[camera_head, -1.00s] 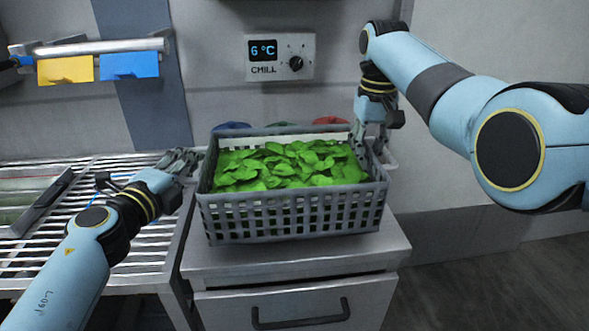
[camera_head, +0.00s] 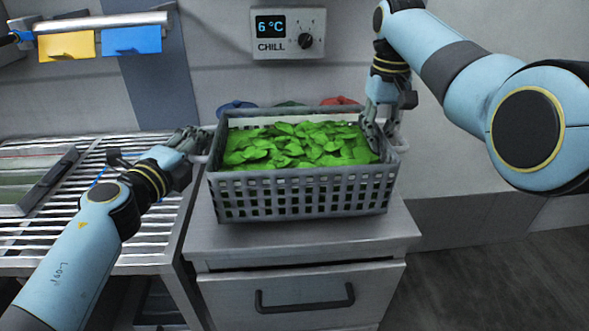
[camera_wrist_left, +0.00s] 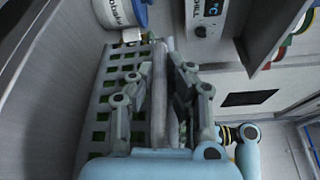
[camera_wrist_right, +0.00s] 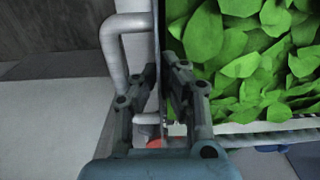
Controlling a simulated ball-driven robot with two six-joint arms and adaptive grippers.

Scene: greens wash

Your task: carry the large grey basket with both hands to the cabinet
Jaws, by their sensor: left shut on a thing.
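The large grey basket (camera_head: 300,195), full of green leaves (camera_head: 295,146), sits upright on top of the metal cabinet (camera_head: 300,240). My left gripper (camera_head: 202,143) is at the basket's left side, shut on its handle bar, which lies between the fingers in the left wrist view (camera_wrist_left: 160,95). My right gripper (camera_head: 379,135) points down at the right rim. In the right wrist view its fingers (camera_wrist_right: 160,68) are apart at the basket's rim, and the light grey right handle (camera_wrist_right: 113,50) lies outside them, to the left.
Blue (camera_head: 237,107) and red (camera_head: 340,101) round things stand behind the basket. A slatted metal rack (camera_head: 100,240) adjoins the cabinet on the left. A chill control panel (camera_head: 288,33) is on the wall. Open floor (camera_head: 490,270) lies to the right.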

